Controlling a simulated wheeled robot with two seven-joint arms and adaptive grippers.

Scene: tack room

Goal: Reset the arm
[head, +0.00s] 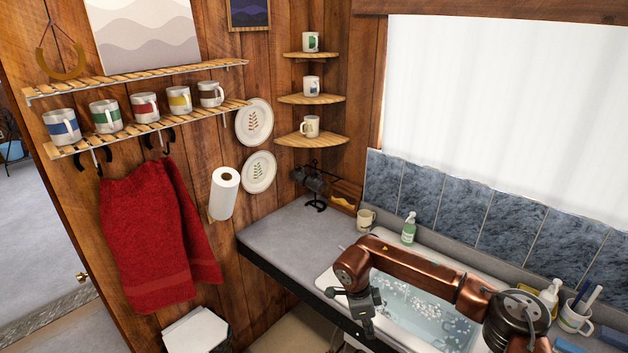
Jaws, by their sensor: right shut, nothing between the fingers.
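My right arm, copper-coloured, comes in from the lower right and reaches over the sink. My right gripper (366,325) is dark and hangs pointing down at the sink's left front edge. It is shut with nothing in it. It appears clear of the mugs and bottles. My left gripper and arm are not in view.
The sink (425,318) lies under my right arm. The grey counter (290,240) is bare on its left part. A mug (366,218) and a green soap bottle (409,228) stand behind the sink. A cup with brushes (575,316) stands at right. A red towel (155,240) hangs left.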

